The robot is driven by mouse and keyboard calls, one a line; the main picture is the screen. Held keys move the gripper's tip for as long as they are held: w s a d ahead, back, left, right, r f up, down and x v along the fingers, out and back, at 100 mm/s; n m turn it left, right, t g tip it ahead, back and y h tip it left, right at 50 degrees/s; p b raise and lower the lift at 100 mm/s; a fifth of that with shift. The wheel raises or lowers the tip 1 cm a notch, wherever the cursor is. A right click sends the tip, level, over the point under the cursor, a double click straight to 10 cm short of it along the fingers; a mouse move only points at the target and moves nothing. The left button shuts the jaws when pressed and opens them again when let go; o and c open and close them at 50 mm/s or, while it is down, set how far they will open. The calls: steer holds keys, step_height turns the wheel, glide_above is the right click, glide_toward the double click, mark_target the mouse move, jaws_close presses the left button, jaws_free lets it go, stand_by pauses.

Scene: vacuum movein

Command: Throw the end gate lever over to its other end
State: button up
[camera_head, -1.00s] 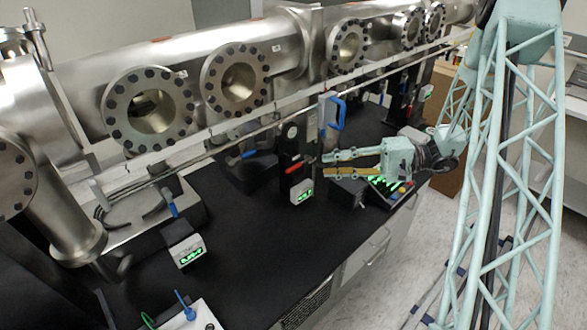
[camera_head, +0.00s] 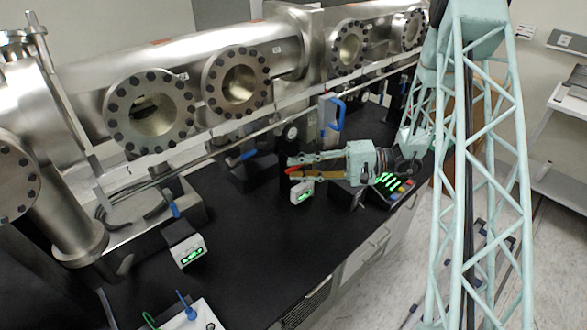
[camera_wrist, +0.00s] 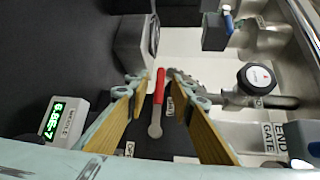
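The end gate lever, with a red handle (camera_wrist: 158,84) and a grey arm, shows in the wrist view in the gap between my gripper's fingers. In the head view its red handle (camera_head: 293,170) shows at my fingertips. My gripper (camera_wrist: 158,80) is open, with one tan-padded finger on each side of the lever. I see space on both sides, with no clear contact. In the head view my gripper (camera_head: 292,169) points left over the bench. An "END GATE" label (camera_wrist: 265,130) is at the right of the wrist view.
A small green-digit display (camera_wrist: 57,118) is at lower left in the wrist view.

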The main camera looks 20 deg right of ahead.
steer(key=shift+w+a+f, duration=0.1)
steer(key=shift+w+a, duration=0.15)
steer(key=shift+a, duration=0.4)
steer(key=shift+c, duration=0.9)
jaws_close()
